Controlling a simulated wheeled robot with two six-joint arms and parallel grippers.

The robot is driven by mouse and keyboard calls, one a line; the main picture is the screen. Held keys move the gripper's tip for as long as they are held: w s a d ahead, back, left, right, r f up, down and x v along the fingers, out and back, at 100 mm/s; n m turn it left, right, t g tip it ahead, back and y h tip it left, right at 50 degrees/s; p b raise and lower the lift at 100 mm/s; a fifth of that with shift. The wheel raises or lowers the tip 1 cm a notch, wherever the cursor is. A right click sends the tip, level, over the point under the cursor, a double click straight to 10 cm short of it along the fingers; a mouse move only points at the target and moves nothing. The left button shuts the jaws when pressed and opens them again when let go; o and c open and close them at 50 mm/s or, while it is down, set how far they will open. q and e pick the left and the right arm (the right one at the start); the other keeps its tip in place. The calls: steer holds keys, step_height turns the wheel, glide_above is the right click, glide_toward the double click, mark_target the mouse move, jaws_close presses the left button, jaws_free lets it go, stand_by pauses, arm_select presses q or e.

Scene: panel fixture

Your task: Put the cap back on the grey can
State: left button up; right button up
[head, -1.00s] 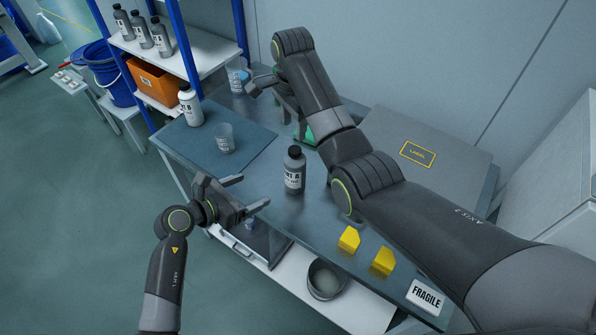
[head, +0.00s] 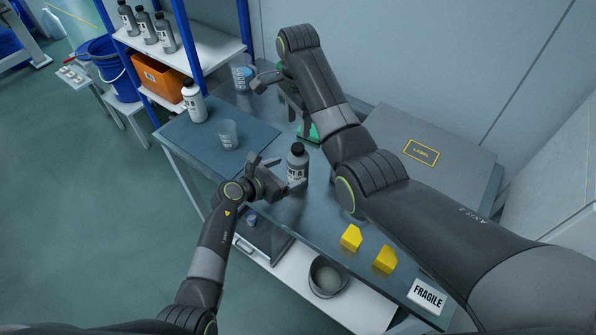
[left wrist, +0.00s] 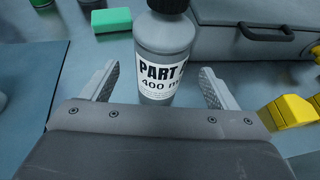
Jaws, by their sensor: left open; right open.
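The grey can, a bottle labelled PART A (head: 296,172), stands upright on the bench. Its black cap (head: 297,149) shows on top; how firmly it sits I cannot tell. In the left wrist view the bottle (left wrist: 163,55) fills the middle, and the cap (left wrist: 168,4) is cut off at the top edge. My left gripper (head: 281,172) is open, with its fingertips on either side of the bottle and gaps showing on both sides. My right gripper (head: 264,80) is open at the back of the bench, beside a beaker with blue contents (head: 239,79).
An empty-looking beaker (head: 228,134) and a white bottle (head: 194,103) stand on the blue mat (head: 180,135). Yellow blocks (head: 352,238) lie toward the front right. A grey case (head: 450,170) lies behind. A green block (left wrist: 111,20) is beyond the bottle. My right arm spans the bench.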

mark_target(298, 147)
arm_select(q)
steer(key=shift+x, duration=2.4)
steer(key=shift+c, duration=0.4)
jaws_close()
arm_select(e)
steer(key=n, duration=1.1)
steer(key=shift+n, duration=0.4)
steer(key=n, duration=1)
steer(key=shift+n, duration=0.4)
steer(key=shift+f, duration=4)
